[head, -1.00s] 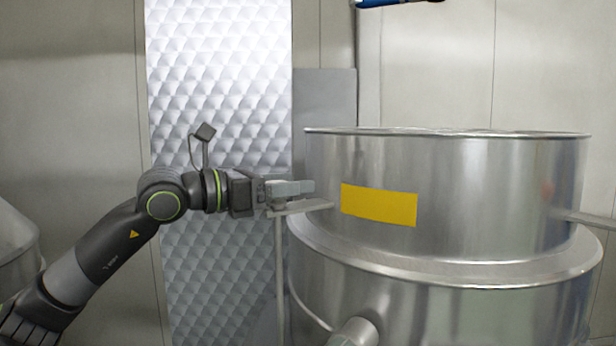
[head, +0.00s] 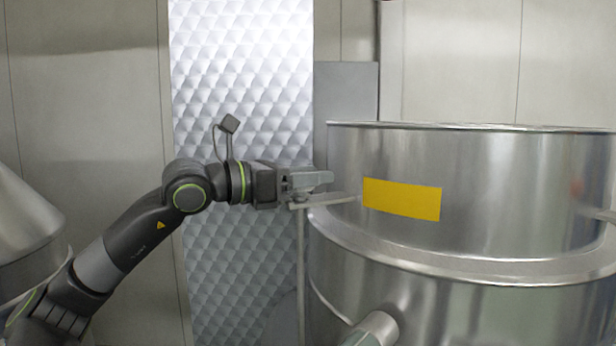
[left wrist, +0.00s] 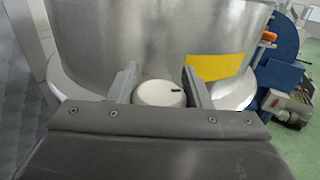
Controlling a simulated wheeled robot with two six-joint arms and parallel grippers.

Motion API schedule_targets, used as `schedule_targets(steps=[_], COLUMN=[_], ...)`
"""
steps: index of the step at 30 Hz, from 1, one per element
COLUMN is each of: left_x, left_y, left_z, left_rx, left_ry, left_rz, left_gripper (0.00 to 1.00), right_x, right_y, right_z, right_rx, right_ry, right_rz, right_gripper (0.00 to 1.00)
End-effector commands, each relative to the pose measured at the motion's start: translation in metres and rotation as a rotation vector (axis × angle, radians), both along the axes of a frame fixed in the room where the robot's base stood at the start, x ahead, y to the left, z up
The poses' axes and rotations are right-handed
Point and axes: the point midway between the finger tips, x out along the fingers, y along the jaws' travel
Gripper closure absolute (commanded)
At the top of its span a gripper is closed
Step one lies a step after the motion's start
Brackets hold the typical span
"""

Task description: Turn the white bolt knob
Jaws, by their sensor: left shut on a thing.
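My right gripper is in neither view.
A large steel vat (head: 500,180) with a yellow label (head: 401,199) stands just right of the gripper. A thin grey post (head: 300,270) rises below the fingers. A quilted metal panel (head: 240,90) is behind my arm. A blue machine (left wrist: 280,65) shows at the right of the wrist view.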

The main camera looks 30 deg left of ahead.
Motion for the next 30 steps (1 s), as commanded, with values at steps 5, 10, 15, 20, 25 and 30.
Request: schedule_targets(steps=[5,10,15,20,25,30], left_x=[0.0,0.001,0.001,0.002,0.002,0.003], left_y=[0.0,0.001,0.002,0.003,0.005,0.006], left_z=[-0.002,-0.002,-0.002,-0.002,-0.002,-0.002], left_rx=[0.002,0.0,-0.003,-0.005,-0.005,-0.004], left_ry=[-0.001,-0.002,-0.001,0.002,0.004,0.007], left_rz=[0.062,0.152,0.252,0.345,0.427,0.48], left_gripper=[0.78,0.78,0.78,0.78,0.78,0.78], right_x=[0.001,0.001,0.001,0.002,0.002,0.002], right_y=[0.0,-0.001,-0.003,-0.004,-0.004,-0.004], right_z=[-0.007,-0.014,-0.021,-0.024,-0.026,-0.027], right_rx=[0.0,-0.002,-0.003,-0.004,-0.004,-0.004], right_ry=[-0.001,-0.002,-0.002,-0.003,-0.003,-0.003], right_rz=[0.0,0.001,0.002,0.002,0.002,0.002], right_gripper=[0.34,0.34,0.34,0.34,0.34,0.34])
